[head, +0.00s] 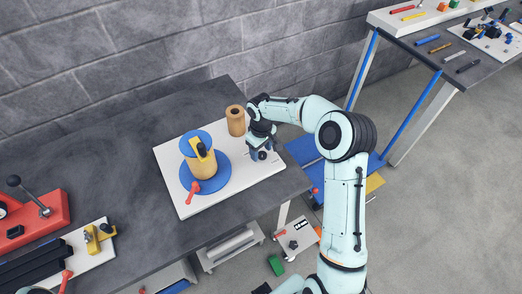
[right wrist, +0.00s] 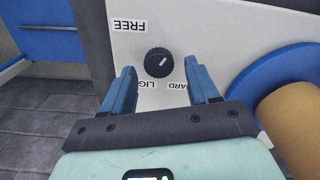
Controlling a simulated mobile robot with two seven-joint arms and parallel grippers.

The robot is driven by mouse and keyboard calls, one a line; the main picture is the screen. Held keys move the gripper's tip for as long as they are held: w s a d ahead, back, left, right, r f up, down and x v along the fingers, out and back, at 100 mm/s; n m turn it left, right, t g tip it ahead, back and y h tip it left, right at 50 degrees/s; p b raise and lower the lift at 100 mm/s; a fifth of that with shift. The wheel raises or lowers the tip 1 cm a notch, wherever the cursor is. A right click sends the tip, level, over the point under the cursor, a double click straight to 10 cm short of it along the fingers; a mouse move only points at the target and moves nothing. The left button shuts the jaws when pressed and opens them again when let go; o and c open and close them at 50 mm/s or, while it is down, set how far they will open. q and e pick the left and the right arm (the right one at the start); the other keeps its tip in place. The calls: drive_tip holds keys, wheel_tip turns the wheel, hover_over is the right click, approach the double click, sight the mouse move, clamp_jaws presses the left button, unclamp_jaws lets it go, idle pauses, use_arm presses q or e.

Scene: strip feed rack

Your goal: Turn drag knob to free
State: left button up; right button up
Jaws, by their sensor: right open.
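The drag knob (right wrist: 158,62) is a small black ribbed dial on a white board (right wrist: 195,22), with a pale pointer line slanting toward upper right. The word FREE (right wrist: 127,25) is printed upside down at its upper left. Labels reading LIGHT and apparently HARD lie below the knob, partly hidden by my fingers. My right gripper (right wrist: 160,74) is open, its blue fingers on either side just short of the knob, with no clear contact. In the head view, my right gripper (head: 262,148) is over the board's right end and mostly hides the knob. My left gripper is not in view.
A blue-flanged spool (head: 208,180) with a yellow bar and red-handled lever stands on the board, left of my right gripper. A brown roll (head: 236,121) stands behind. A red fixture (head: 35,215) sits at far left. Bare dark tabletop (head: 110,165) lies between.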

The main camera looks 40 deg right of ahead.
drive_tip(key=shift+f, duration=0.35)
drive_tip(key=c, duration=1.1)
drive_tip(key=shift+o, duration=0.2)
